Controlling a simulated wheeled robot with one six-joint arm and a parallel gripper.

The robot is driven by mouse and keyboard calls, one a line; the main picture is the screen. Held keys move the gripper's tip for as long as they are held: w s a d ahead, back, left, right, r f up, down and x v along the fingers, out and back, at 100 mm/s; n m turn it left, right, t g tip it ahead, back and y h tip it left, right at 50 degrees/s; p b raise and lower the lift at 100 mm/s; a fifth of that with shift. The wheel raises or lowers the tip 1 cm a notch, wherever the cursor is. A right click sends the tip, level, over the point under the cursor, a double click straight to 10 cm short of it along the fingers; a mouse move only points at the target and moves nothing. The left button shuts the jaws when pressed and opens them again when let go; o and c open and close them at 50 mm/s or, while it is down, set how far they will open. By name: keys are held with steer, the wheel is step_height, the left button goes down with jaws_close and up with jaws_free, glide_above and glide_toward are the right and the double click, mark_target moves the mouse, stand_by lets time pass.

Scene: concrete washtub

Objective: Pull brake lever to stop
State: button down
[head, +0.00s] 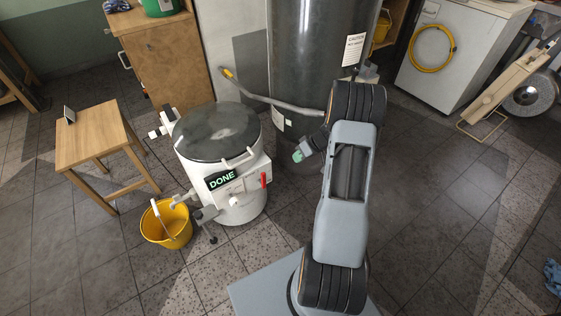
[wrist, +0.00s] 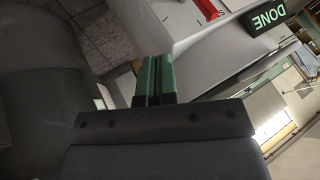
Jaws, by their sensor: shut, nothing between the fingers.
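A white drum machine (head: 222,165) with a dark round lid stands left of centre and shows a lit "DONE" sign (head: 222,179). A small red lever (head: 264,181) is on its front right. A long grey bar with a yellow end (head: 270,101) runs behind the machine, beside the dark cylinder. I cannot tell for sure which is the brake lever. My gripper (head: 298,156) is to the right of the machine, above the red lever in the picture. In the wrist view its green fingers (wrist: 154,80) are together and empty; the red lever (wrist: 207,9) shows beyond them, apart.
A dark cylinder (head: 310,60) with a caution label stands close behind my gripper. A yellow bucket (head: 166,223) is on the floor below the machine's spout. A wooden stool (head: 95,135) stands at left.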

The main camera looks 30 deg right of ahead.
mark_target(262, 178)
steer(key=w+a+f+b, duration=0.3)
steer(key=a+f, duration=0.4)
steer(key=a, duration=0.3)
steer(key=shift+a+f, duration=0.25)
steer(key=shift+a, duration=0.05)
